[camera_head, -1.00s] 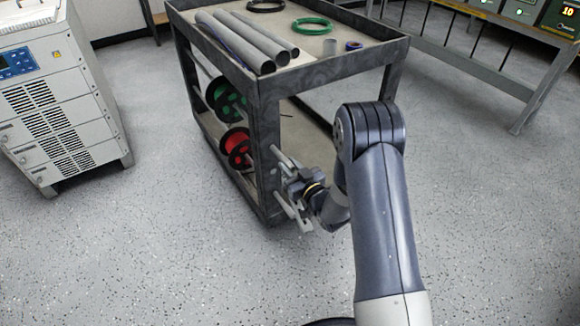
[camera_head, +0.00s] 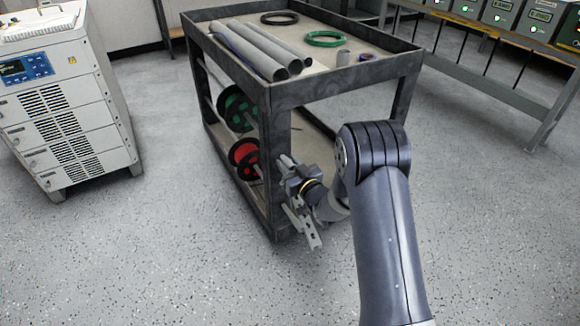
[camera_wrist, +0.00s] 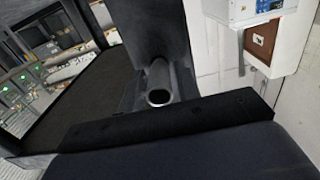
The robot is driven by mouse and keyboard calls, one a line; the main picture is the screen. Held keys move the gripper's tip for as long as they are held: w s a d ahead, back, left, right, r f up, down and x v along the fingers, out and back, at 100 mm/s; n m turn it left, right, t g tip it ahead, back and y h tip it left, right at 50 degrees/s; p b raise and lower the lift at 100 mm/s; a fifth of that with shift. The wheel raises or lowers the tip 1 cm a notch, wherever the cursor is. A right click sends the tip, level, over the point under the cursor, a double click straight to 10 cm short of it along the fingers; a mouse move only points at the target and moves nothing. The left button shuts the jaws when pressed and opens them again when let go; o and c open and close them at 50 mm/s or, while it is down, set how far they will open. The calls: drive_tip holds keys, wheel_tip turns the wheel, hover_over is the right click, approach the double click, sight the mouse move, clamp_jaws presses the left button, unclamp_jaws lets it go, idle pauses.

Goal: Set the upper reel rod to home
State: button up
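A grey cart holds a green reel (camera_head: 238,110) above a red reel (camera_head: 245,158) on rods between its posts. A pale rod end (camera_head: 284,161), apparently the upper reel rod, protrudes at the near corner post (camera_head: 276,135). My gripper (camera_head: 301,196) is at this post, close to the rod end; I cannot tell whether they touch. A pale slotted piece hangs below the gripper, perhaps a finger. In the wrist view a hollow grey tube end (camera_wrist: 160,97) sticks out of a dark post, above the black edge of my gripper. Whether the fingers are open is unclear.
The cart's top tray (camera_head: 345,87) carries grey pipes (camera_head: 255,47), a black ring (camera_head: 279,18) and a green ring (camera_head: 325,38). A white cabinet (camera_head: 65,110) stands left. A bench (camera_head: 490,80) with green boxes is at the right. The floor (camera_head: 160,255) in front is clear.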

sight(292, 169)
drive_tip(key=shift+o, duration=1.4)
drive_tip(key=shift+s+d, duration=0.1)
drive_tip(key=p+v, duration=0.1)
drive_tip(key=v, duration=0.9)
drive_tip(key=shift+s+d+p, duration=0.2)
drive_tip(key=shift+s+p, duration=0.1)
drive_tip(key=shift+p, duration=0.05)
drive_tip(key=shift+w+a, duration=0.1)
drive_tip(key=shift+w, duration=0.05)
drive_tip(key=b+x, duration=0.1)
drive_tip(key=x, duration=0.9)
drive_tip(key=shift+w+a, duration=0.15)
drive_tip(key=shift+w, duration=0.05)
drive_tip(key=shift+p+v, duration=0.55)
drive_tip(key=shift+v, duration=0.7)
drive_tip(key=shift+s+d+f, duration=0.1)
drive_tip(key=shift+s+d, duration=0.25)
drive_tip(key=shift+s, duration=0.15)
